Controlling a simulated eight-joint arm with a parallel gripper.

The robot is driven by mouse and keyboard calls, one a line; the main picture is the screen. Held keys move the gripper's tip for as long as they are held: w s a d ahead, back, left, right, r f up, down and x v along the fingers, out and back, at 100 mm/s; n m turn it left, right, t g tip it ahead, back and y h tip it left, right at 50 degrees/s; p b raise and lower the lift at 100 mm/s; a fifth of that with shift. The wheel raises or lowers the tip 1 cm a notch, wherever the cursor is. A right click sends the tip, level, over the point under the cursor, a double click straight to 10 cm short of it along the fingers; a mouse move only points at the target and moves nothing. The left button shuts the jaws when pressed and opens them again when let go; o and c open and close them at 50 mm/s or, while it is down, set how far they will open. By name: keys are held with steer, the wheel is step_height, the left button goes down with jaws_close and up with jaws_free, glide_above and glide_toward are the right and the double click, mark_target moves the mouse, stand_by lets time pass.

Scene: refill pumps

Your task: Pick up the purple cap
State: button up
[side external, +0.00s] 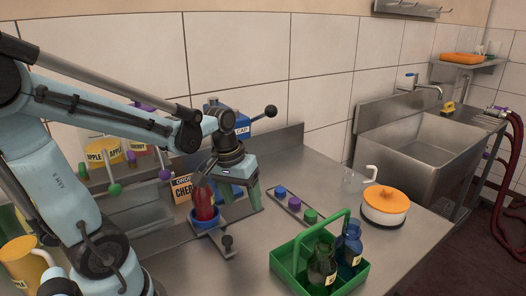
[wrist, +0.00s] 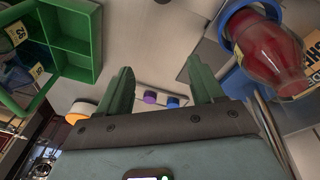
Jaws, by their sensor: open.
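The purple cap (side external: 294,204) sits on a grey metal strip between a blue cap (side external: 280,191) and a green cap (side external: 310,215) in the side view. In the wrist view the purple cap (wrist: 150,97) shows between my fingers, beyond the palm edge, with the blue cap (wrist: 173,102) to its right. My gripper (side external: 241,194) is open and empty, to the left of the caps in the side view. Its two green fingers also show spread apart in the wrist view (wrist: 162,76). The green cap cannot be made out in the wrist view.
A red bottle (side external: 204,206) stands in a blue ring beside my gripper. A green caddy (side external: 287,270) with bottles stands in front of the caps. An orange-lidded white pot (side external: 385,207) is to the right. Counter behind the strip is mostly clear.

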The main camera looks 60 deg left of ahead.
steer(key=w+a+f+m, duration=0.1)
steer(key=m, duration=0.1)
steer(key=w+f+m+t, duration=0.1)
steer(key=f+m, duration=0.1)
steer(key=w+a+f+m+t, duration=0.1)
steer(key=shift+w+a+f+m, duration=0.2)
steer(key=shift+a+f+m, duration=0.1)
steer(key=shift+a+m, duration=0.1)
glide_above(292, 202)
steer(key=s, duration=0.2)
steer(key=shift+s+a, duration=0.1)
steer(key=shift+s, duration=0.1)
steer(key=shift+x, duration=2.5)
steer(key=shift+c, duration=0.3)
steer(key=c, duration=0.8)
